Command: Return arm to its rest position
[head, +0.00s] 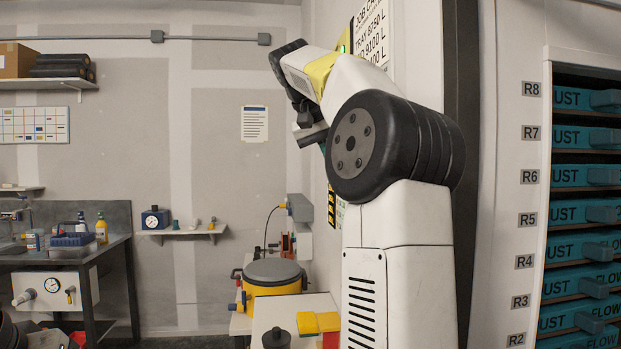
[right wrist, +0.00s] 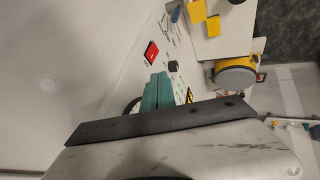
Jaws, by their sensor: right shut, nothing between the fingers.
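My right arm (head: 400,220) is raised in the middle of the head view and bends at a dark round elbow joint. Its forearm reaches up and left to a dark wrist. My right gripper (head: 322,147) hangs there near the white wall, mostly hidden behind the arm. In the right wrist view the teal fingers of the right gripper (right wrist: 157,92) show beyond a dark bar, together and holding nothing. They point toward a panel with a red switch plate (right wrist: 151,53) and a black knob (right wrist: 173,66). My left gripper is not in view.
A rack of teal trays (head: 585,213) stands at right. A yellow drum with a grey lid (head: 274,280) stands low in the middle. A dark workbench (head: 115,240) with bottles is at left, and a small shelf (head: 180,232) is on the back wall. The space before that wall looks open.

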